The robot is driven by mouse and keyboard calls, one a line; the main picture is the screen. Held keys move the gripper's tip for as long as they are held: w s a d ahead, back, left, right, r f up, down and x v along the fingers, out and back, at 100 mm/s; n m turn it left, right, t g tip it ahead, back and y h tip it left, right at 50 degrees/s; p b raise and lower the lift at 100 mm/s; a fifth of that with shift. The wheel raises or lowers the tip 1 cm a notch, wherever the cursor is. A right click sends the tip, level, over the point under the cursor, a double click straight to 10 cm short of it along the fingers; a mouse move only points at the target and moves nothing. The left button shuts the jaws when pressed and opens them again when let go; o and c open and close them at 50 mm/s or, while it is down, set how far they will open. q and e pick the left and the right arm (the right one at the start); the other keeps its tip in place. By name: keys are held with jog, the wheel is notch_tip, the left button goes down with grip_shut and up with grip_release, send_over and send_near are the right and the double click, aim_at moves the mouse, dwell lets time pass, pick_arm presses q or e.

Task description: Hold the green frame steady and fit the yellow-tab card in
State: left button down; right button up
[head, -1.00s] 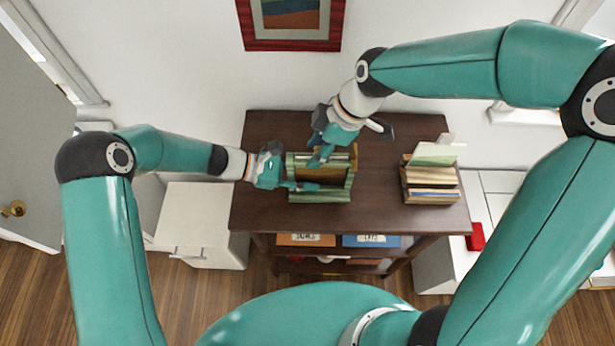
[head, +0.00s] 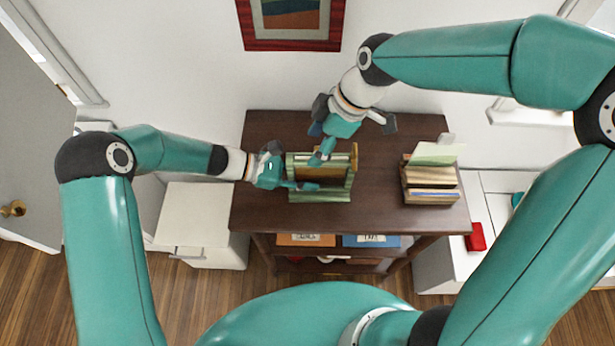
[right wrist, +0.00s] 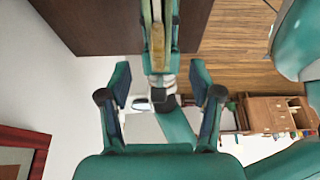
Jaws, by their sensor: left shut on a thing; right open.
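The green frame (head: 320,197) stands on the dark brown cabinet top. My left gripper (head: 304,186) is shut on its near left part. The yellow-tab card (head: 354,156) sits between the frame's sides, with its tab sticking up at the back right; how deep it sits is hard to tell. My right gripper (head: 321,157) is open above the frame's back side, apart from the tab. In the right wrist view, the open fingers (right wrist: 160,92) have nothing between them but background and my other arm. The card's yellow edge (right wrist: 157,45) shows between green rails (right wrist: 175,15) at the top.
A wooden box (head: 430,196) with several upright cards, one pale green (head: 436,154), stands right on the cabinet top (head: 385,210). Bare top lies between it and the frame. A white wall with a red-framed picture (head: 292,45) is behind. A white drawer unit (head: 200,215) stands left.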

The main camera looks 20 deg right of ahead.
jog(key=shift+r, duration=1.85)
pick_arm(q)
jog(key=c, duration=0.8)
grip_release()
jog(key=shift+c, duration=0.2)
jog(key=shift+a, duration=0.1)
